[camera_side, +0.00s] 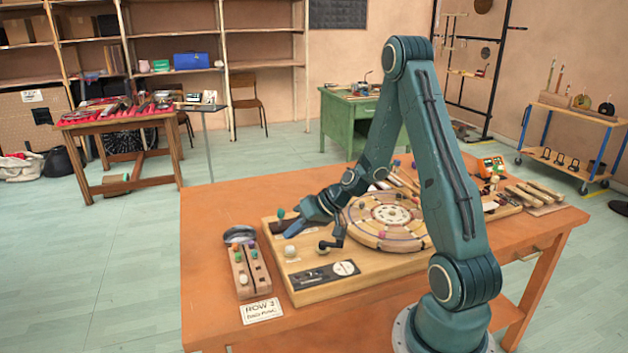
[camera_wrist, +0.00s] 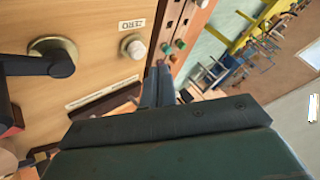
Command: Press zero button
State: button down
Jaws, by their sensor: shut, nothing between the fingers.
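The zero button is a round cream knob (camera_wrist: 133,47) beside a small ZERO label (camera_wrist: 131,25) on the wooden board. In the side view the button (camera_side: 290,251) sits near the board's left edge. My gripper (camera_side: 291,231) is shut and empty, low over the left part of the board, just behind the button in the picture. In the wrist view the blue-grey fingers (camera_wrist: 157,86) point toward the board edge, and the button shows beyond and left of their tips. The fingers appear apart from the button; their exact height above the board is hard to tell.
A black crank (camera_side: 333,241) stands right of the button, with a round segmented wooden disc (camera_side: 385,218) behind it. A wooden rack with coloured balls (camera_side: 243,282) and a dark dish (camera_side: 239,233) lie left of the board.

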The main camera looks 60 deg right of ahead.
aim_at(293, 254)
notch_tip(293, 254, up, 4)
jog(key=shift+f, duration=0.1)
dwell(0.4)
jog(key=s+a+r+n+g+h, duration=0.1)
jog(key=s+a+r+n+g, duration=0.15)
jog(key=a+r, duration=0.35)
jog(key=s+a+r+n+g+h, duration=0.1)
jog(key=s+a+r+n, duration=0.1)
jog(key=s+a+r, duration=0.6)
jog(key=s, duration=0.3)
jog(key=s+a+r+h, duration=0.1)
jog(key=s+a+r, duration=0.2)
jog(key=s, duration=0.3)
jog(key=shift+s+r, duration=0.4)
jog(key=shift+r, duration=0.1)
jog(key=shift+w+d+t, duration=0.1)
jog(key=shift+t, duration=0.15)
dwell(0.5)
